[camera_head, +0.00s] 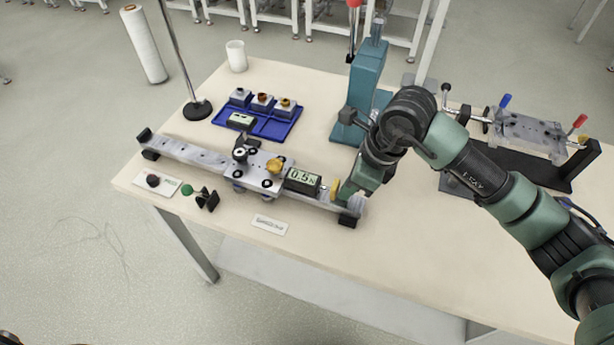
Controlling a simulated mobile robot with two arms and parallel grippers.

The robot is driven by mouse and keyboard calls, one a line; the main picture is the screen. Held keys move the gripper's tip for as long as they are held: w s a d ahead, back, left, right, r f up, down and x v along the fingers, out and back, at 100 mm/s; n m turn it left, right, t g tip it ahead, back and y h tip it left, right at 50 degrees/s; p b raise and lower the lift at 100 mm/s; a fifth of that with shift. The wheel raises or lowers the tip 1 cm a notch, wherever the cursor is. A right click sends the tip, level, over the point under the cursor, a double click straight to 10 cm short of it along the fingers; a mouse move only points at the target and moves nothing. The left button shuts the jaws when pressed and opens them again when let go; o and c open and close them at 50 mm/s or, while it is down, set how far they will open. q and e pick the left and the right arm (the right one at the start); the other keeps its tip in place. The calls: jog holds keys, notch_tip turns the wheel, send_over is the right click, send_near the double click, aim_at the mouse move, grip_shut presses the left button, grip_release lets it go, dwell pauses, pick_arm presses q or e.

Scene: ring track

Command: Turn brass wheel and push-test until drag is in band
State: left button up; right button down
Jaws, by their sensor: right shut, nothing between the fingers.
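A metal ring track rail (185,153) lies along the left part of the table, with a carriage (250,180) on it. The brass wheel (275,165) sits on top of the carriage's right side. A gauge (302,181) with a lit display stands right of the carriage; it seems to read about 0.5. A yellow round end piece (335,189) is at the gauge's right. My right gripper (350,204) is shut and empty at the rail's right end, close beside that piece; whether they touch I cannot tell. Its fingertips are partly hidden. My left gripper is out of view.
A blue tray (257,127) with small parts lies behind the rail. A teal press (358,95) stands behind my right arm. A black stand (197,110) and white cup (236,56) are at the back left. A clamp fixture (528,137) is at right.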

jog(key=shift+w+a+b, duration=0.25)
jog(key=shift+a+b, duration=0.05)
jog(key=shift+a, duration=0.65)
jog(key=shift+w+a+b, duration=0.25)
jog(key=shift+a+b, duration=0.05)
jog(key=shift+a, duration=0.75)
jog(key=shift+r, duration=0.1)
jog(key=shift+s+d+r, duration=0.2)
jog(key=shift+d+r, duration=0.3)
jog(key=shift+d, duration=0.25)
jog(key=shift+s+d+r, duration=0.15)
jog(key=shift+d+r, duration=0.3)
jog(key=shift+d, duration=0.3)
notch_tip(320, 180, up, 7)
jog(key=p, duration=0.3)
jog(key=shift+p, duration=0.3)
